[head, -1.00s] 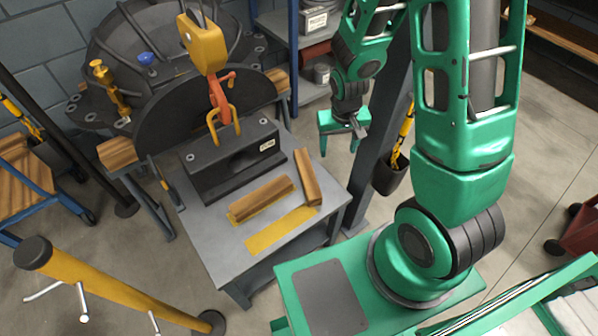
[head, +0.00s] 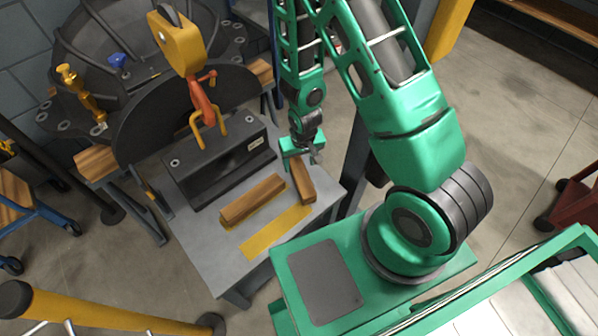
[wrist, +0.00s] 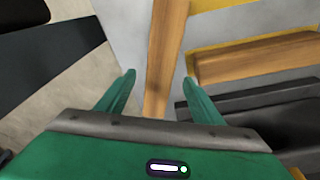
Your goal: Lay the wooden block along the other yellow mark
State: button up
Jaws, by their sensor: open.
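A wooden block (head: 302,184) lies bare of any mark near the right end of the grey table. My gripper (head: 303,152) is open above its far end. In the wrist view this block (wrist: 168,50) runs between the two spread fingers of my gripper (wrist: 159,80), and I cannot tell how high they are above it. A second wooden block (head: 252,199) lies along one yellow mark, whose edge shows beside it; it also appears in the wrist view (wrist: 258,58). The other yellow mark (head: 276,232) is empty, nearer the table's front edge.
A large round dark casing (head: 170,105) stands behind. A grey post (head: 355,155) rises beside the table's right end. The table top (head: 215,255) is clear at the front left.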

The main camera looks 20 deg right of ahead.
aim_at(299, 169)
jog(key=shift+w+f, duration=0.2)
jog(key=shift+f, duration=1.2)
jog(key=shift+w+f, duration=0.15)
jog(key=shift+f, duration=1.2)
jog(key=c, duration=1.5)
jog(key=shift+r, duration=0.15)
